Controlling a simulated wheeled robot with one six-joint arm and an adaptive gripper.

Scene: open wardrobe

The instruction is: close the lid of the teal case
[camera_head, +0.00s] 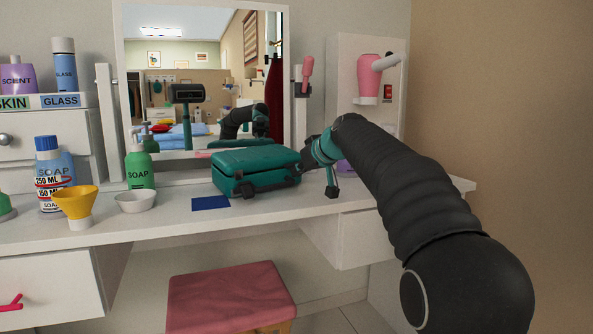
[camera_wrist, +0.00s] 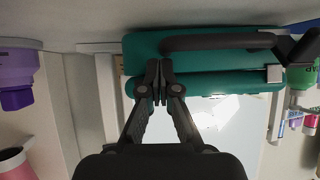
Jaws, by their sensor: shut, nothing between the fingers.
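The teal case (camera_head: 250,172) lies on the white dressing table in front of the mirror. Its lid is down over the base, with a dark seam along the front; I cannot tell whether it is fully shut. My gripper (camera_head: 309,159) is at the right end of the case, its fingers pointing left at about lid height. In the wrist view the case (camera_wrist: 215,82) fills the upper middle, upside down, with its dark handle showing. My gripper (camera_wrist: 160,70) is shut and empty there, its fingertips overlapping the case's edge; contact is unclear.
A blue card (camera_head: 211,203), a white bowl (camera_head: 136,202), a yellow funnel (camera_head: 76,204) and a green soap bottle (camera_head: 139,170) stand left of the case. A purple container (camera_wrist: 16,80) is beside my gripper. A pink hair dryer (camera_head: 369,75) hangs behind. A red stool (camera_head: 230,294) is below.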

